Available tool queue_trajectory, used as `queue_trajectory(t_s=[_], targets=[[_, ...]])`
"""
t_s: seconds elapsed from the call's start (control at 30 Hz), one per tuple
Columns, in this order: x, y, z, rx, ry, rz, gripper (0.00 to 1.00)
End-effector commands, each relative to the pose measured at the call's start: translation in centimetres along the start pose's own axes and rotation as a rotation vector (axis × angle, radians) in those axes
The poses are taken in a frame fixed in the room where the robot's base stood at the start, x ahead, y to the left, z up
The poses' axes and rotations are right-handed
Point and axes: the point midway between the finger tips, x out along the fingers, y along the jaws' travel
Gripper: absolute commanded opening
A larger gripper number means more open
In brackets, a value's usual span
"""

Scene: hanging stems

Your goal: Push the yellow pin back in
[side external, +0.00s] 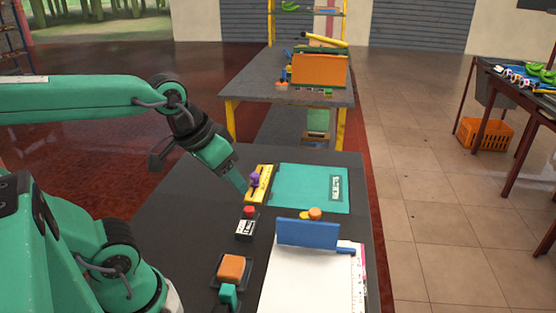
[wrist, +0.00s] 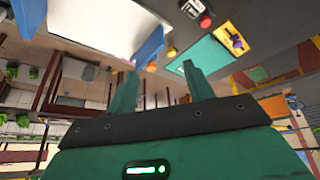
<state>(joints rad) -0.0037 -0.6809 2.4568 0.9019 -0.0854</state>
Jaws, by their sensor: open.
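A small yellow piece (side external: 304,216) shows beside an orange round knob (side external: 315,213), behind the blue upright panel (side external: 308,233); it may be the yellow pin, but it is too small to tell. The knob also shows in the wrist view (wrist: 151,67). A yellow block (side external: 264,182) with a purple knob (side external: 255,179) stands at the left edge of the teal mat (side external: 300,183). My gripper (side external: 241,187) points down just left of the yellow block in the side view. In the wrist view its fingers (wrist: 160,66) are apart with nothing held between them.
A box with a red button (side external: 249,211) stands in front of the yellow block. White paper (side external: 300,285) lies front right. The black table's left part (side external: 180,225) is clear.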

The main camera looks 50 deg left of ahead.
Motion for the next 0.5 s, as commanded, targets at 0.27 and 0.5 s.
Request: queue_trajectory(t_s=[0.27, 0.5], targets=[[1.7, 0.0, -3.5, -0.233, -0.076, -0.02, 0.52], [4.2, -0.1, -6.7, -0.461, -0.142, -0.053, 0.52]])
